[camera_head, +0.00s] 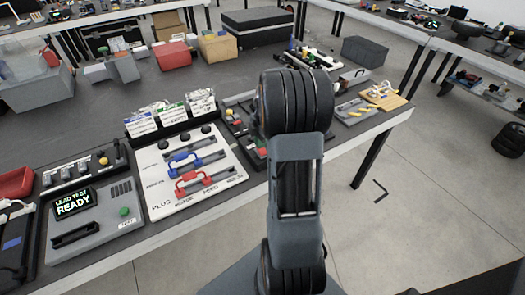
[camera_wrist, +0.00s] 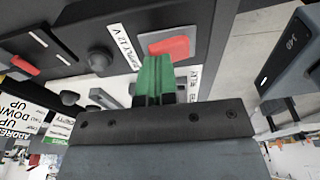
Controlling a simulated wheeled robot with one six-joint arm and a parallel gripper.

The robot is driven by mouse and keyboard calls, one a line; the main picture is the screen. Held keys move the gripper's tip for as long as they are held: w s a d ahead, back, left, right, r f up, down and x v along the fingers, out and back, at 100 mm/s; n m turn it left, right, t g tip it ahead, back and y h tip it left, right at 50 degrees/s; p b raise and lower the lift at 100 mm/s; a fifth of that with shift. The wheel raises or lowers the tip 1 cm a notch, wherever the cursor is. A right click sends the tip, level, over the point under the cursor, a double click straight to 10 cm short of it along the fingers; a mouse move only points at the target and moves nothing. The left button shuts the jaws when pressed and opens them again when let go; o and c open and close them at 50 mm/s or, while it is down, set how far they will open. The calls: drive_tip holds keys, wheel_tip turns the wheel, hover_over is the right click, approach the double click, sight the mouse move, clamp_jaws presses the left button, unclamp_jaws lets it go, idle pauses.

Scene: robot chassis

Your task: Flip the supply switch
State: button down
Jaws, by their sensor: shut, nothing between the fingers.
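A red rocker switch (camera_wrist: 168,48) on a light plate lies beside a label reading "SUPPLY 12 V" (camera_wrist: 124,49) in the wrist view. My gripper (camera_wrist: 153,62) shows there with its green fingers together and empty. The fingertips reach close to the near edge of the red switch; I cannot tell whether they touch it. In the head view my arm covers the gripper and part of the panel (camera_head: 235,118) around it.
A black knob (camera_wrist: 100,59) and another red switch (camera_wrist: 25,66) are left of the fingers. A dark block (camera_wrist: 290,52) stands to the right. In the head view, a white board with red and blue handles (camera_head: 157,183) lies left of my arm.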

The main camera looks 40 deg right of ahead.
drive_tip(key=shift+f, duration=0.35)
drive_tip(key=shift+r, duration=0.1)
drive_tip(key=shift+r+p, duration=2.3)
drive_tip(key=shift+r, duration=1.2)
